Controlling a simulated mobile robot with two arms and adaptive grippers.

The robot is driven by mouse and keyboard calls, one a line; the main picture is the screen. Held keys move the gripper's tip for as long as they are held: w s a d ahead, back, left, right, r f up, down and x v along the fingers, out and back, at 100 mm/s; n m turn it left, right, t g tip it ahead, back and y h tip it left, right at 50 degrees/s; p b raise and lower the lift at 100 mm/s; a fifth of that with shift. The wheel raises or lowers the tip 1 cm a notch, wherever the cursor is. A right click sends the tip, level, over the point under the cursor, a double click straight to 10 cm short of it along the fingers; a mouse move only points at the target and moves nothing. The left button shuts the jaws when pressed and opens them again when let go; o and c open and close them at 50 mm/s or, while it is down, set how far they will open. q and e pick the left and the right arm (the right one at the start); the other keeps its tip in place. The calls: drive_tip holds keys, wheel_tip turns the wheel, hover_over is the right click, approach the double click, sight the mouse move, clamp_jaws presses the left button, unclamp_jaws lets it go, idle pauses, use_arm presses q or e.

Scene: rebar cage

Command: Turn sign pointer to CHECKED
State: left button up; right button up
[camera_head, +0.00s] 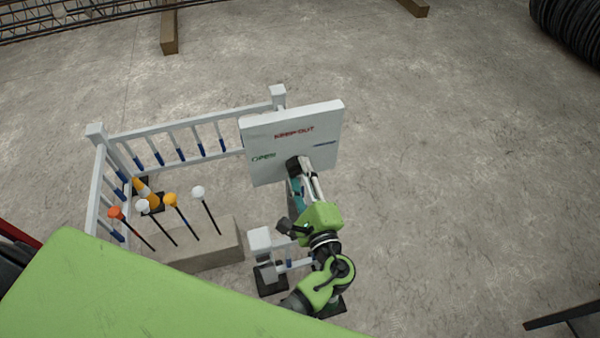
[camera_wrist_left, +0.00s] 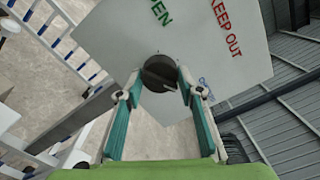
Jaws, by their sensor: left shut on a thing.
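The white sign board (camera_head: 262,128) stands at the fence, with red KEEP OUT at the top, green OPEN at left and small blue lettering at right, too small to read. Its round black sign pointer (camera_head: 293,163) sits low on the face; it also shows in the left wrist view (camera_wrist_left: 159,70). A pale line on the pointer slants to the lower right in the wrist view; I cannot tell which word it marks. My left gripper (camera_wrist_left: 158,88) has its teal fingers shut on the pointer's two sides. My right gripper is not in view.
A white fence (camera_head: 190,126) with blue-ended bars runs left of the sign. Several ball-topped rods, one with a white ball (camera_head: 198,192), stand at a concrete block (camera_head: 215,250). An orange cone (camera_head: 145,190) is in the corner.

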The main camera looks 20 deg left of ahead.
use_arm(q)
drive_tip(key=shift+w+r, duration=0.1)
drive_tip(key=shift+r, duration=0.05)
drive_tip(key=o, duration=1.1)
drive_tip(key=shift+a, duration=0.1)
drive_tip(key=v, duration=0.7)
drive_tip(key=shift+d, duration=0.2)
drive_tip(key=shift+f, duration=0.25)
